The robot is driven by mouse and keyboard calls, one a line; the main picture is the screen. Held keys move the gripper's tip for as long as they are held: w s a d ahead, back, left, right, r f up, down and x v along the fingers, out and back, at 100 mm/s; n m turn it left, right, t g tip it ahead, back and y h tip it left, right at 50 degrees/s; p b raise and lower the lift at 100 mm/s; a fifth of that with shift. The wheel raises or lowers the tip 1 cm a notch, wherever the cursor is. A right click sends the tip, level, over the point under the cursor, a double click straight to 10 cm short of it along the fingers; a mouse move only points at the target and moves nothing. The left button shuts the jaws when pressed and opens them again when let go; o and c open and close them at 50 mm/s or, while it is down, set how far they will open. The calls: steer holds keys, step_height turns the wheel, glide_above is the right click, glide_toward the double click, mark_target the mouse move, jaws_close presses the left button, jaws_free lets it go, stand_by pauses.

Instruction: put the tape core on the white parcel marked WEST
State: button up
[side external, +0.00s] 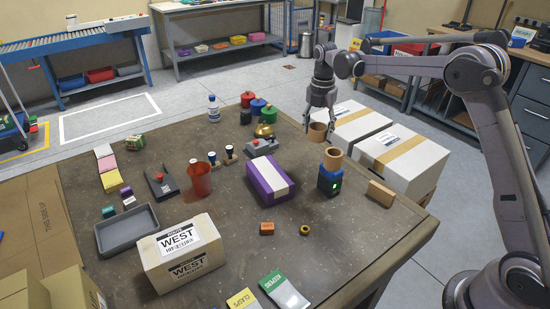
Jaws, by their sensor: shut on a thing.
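The white parcel marked WEST (148,262) stands at the near left of the table, with labels on its top and front. My gripper (318,124) is over the far right part of the table, pointing down. It is shut on a small brown round piece, which looks like the tape core (317,134). The piece is well away from the parcel, to its upper right. Whether it touches the table is hard to tell. A similar tan cylinder (333,154) sits on top of a blue-black device (329,181) close by.
A purple box with a white band (260,186), a red cup (200,183) and a grey tray (99,239) stand between and around. A small orange block (267,228) and a yellow-black ring (305,230) lie in front. Large white cartons (398,171) stand beyond the table's right edge.

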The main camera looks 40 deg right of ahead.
steer(key=s+a+r+n, duration=0.2)
steer(key=s+a+r, duration=0.1)
steer(key=a, duration=0.9)
steer(key=s+a+r+n, duration=0.2)
steer(key=a+r+n, duration=0.1)
steer(key=a, duration=0.9)
steer(key=s+a+r+n, duration=0.2)
steer(key=s+a, duration=0.1)
steer(key=a, duration=1)
glide_above(178, 240)
steer(key=f, duration=0.6)
steer(key=shift+d, duration=0.4)
steer(key=shift+a+f, duration=0.35)
steer(key=shift+a, duration=0.05)
steer(key=shift+f, duration=1.95)
steer(key=shift+f, duration=0.15)
steer(key=o, duration=1)
steer(key=shift+c, duration=0.2)
